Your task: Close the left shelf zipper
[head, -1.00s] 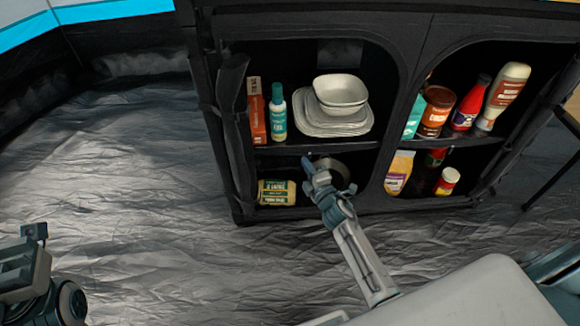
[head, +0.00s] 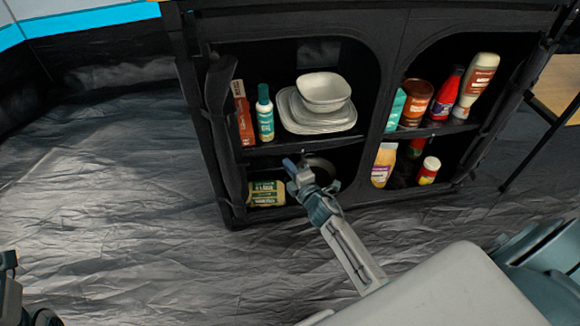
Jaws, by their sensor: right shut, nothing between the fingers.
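The black fabric shelf (head: 385,22) stands ahead with two arched openings, both uncovered. The left opening shows its contents; its door flap (head: 222,120) hangs gathered in a roll along the left edge. The zipper pull is too small to make out. My right gripper (head: 291,167) is shut and empty, in front of the lower part of the left opening, just below the middle shelf board. It is to the right of the rolled flap and apart from it.
In the left opening are stacked white dishes (head: 318,104), a teal bottle (head: 265,114), a red box (head: 243,112) and a green-yellow package (head: 267,193). The right opening holds several bottles and jars. Bare grey groundsheet (head: 110,215) lies to the left. A table (head: 556,88) stands at right.

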